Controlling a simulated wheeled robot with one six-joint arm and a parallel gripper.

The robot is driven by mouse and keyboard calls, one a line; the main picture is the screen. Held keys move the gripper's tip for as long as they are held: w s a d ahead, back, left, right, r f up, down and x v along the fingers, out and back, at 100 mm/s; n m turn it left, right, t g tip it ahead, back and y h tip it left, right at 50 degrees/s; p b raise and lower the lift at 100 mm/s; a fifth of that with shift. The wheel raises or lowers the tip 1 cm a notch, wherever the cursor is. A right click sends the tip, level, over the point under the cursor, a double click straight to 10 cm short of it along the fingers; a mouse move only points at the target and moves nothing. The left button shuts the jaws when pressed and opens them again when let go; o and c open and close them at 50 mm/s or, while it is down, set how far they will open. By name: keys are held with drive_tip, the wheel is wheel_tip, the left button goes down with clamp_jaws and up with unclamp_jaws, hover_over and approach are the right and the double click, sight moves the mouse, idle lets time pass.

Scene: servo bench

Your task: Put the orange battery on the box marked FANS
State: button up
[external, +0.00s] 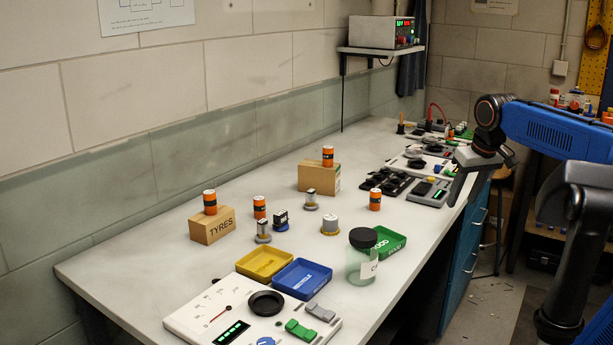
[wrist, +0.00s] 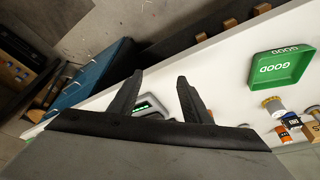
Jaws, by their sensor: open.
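Several orange batteries with dark bands show in the external view. One stands on the TYRES box (external: 212,227), another (external: 259,207) on the bench beside it, another (external: 375,200) alone nearer the front edge. One more (external: 327,156) stands on a second cardboard box (external: 315,178), whose marking I cannot read; no FANS lettering is legible. My gripper (external: 455,190) is open and empty, over the bench's right edge, well right of the batteries. In the wrist view the open fingers (wrist: 160,80) hold nothing; an orange battery (wrist: 284,135) shows at the right.
A green GOOD tray (wrist: 283,65) also shows in the external view, behind a lidded jar (external: 362,262). Yellow (external: 264,262) and blue (external: 301,278) trays lie in front. Small servo-like parts stand among the batteries. Black trays (external: 386,182) and a grey device lie near my gripper.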

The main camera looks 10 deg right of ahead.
drive_tip(key=s+d+f, duration=0.3)
drive_tip(key=s+f, duration=0.6)
drive_tip(key=f, duration=0.1)
drive_tip(key=s+d+f+m+t, duration=0.1)
drive_tip(key=s+d+f, duration=0.2)
drive_tip(key=s+f, duration=0.6)
drive_tip(key=shift+f+h, duration=0.3)
drive_tip(key=shift+f, duration=0.1)
